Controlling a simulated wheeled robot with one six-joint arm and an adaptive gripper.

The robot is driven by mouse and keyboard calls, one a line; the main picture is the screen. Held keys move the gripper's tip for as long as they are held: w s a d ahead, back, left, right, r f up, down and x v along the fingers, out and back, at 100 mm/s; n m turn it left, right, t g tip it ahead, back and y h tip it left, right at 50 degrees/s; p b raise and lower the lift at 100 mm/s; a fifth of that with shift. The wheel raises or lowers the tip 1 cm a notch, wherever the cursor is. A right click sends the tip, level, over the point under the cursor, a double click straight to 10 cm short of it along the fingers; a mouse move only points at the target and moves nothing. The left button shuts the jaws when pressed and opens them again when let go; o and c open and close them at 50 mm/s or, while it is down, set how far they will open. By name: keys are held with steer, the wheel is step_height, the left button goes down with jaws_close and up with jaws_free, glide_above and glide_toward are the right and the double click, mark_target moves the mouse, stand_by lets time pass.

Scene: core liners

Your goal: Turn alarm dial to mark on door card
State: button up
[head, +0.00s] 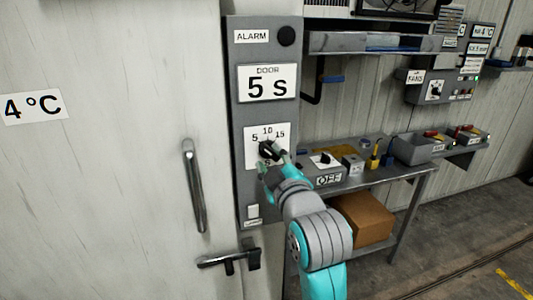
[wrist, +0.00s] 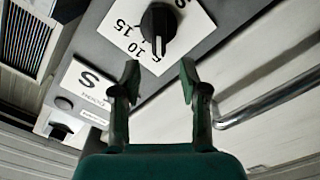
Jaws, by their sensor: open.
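The alarm dial has a black knob (head: 268,150) on a white plate marked 5, 10 and 15, on the grey alarm panel. In the wrist view, the knob (wrist: 159,24) has a white pointer line that appears to face the 5 mark. The door card (head: 268,83) above the dial reads "DOOR 5 s". My gripper (head: 273,158) is at the dial and partly hides it in the head view. In the wrist view, my gripper (wrist: 159,80) is open and empty, with the knob just beyond and between its fingertips. No contact is visible.
The cold-room door handle (head: 195,187) and a lower latch (head: 230,259) are left of the panel. A small white switch (head: 253,211) sits below the dial. A metal bench (head: 395,172) with control boxes stands at right, with a cardboard box (head: 361,217) beneath.

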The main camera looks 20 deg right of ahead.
steer(key=shift+s, duration=1.2)
steer(key=s+f+m+g, duration=0.1)
steer(key=s+f, duration=0.5)
steer(key=f, duration=0.3)
steer(key=s+d+f+m, duration=0.1)
steer(key=s+f+m, duration=0.1)
steer(key=s+f, duration=0.6)
steer(key=s+f+m+g, duration=0.1)
steer(key=s+f, duration=0.3)
steer(key=f, duration=0.7)
steer(key=s+f+m, duration=0.2)
steer(key=s, duration=1.1)
steer(key=s+f+m+g, duration=0.1)
steer(key=s+f+m, duration=0.2)
steer(key=s, duration=1.1)
steer(key=shift+s+d, duration=0.25)
steer(key=shift+d, duration=0.2)
